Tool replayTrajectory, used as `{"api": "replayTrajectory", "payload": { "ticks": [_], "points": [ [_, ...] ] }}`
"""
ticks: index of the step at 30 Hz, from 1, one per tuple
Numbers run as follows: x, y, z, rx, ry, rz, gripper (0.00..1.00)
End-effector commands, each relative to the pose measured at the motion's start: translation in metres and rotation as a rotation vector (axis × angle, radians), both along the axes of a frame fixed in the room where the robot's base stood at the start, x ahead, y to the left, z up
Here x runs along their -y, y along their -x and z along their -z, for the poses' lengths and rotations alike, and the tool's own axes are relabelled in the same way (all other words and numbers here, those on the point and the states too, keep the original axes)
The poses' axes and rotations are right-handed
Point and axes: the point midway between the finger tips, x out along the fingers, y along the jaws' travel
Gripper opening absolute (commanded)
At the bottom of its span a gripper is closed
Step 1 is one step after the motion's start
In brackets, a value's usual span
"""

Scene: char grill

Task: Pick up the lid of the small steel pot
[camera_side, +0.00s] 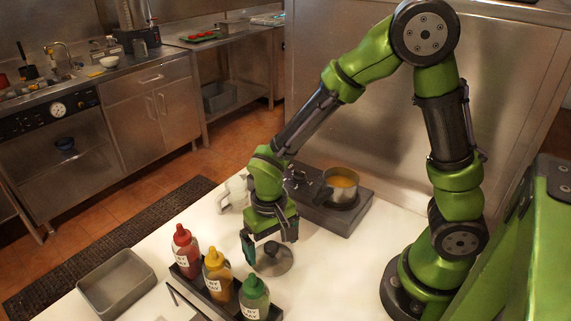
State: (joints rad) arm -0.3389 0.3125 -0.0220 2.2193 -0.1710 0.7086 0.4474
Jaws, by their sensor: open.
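A round steel lid (275,263) with a dark knob (271,248) lies flat on the white table, just behind the sauce bottles. My gripper (268,246) points down with its fingers spread, over or beside the lid's knob. I cannot tell whether a finger touches the knob. A small steel pot (341,183) without a lid stands on a dark hot plate and holds an orange-yellow liquid.
A red bottle (185,249), a yellow bottle (217,273) and a green bottle (254,299) stand in a dark rack close to my gripper. A grey tray (152,279) lies at left. A clear jug (234,191) stands behind. The table right of the lid is free.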

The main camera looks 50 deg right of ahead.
Motion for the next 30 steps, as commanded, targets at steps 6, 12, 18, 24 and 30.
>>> {"api": "replayTrajectory", "payload": {
  "ticks": [6, 12, 18, 24, 30],
  "points": [
    [0.000, 0.000, 0.023, -0.001, 0.001, 0.000, 1.00],
    [0.000, 0.000, 0.023, 0.000, -0.001, 0.000, 1.00],
    [0.000, 0.000, 0.023, 0.000, 0.000, -0.001, 0.74],
    [0.000, 0.000, 0.024, -0.001, 0.001, -0.001, 0.45],
    [0.000, 0.001, 0.025, -0.005, 0.002, -0.001, 0.42]
  ]
}}
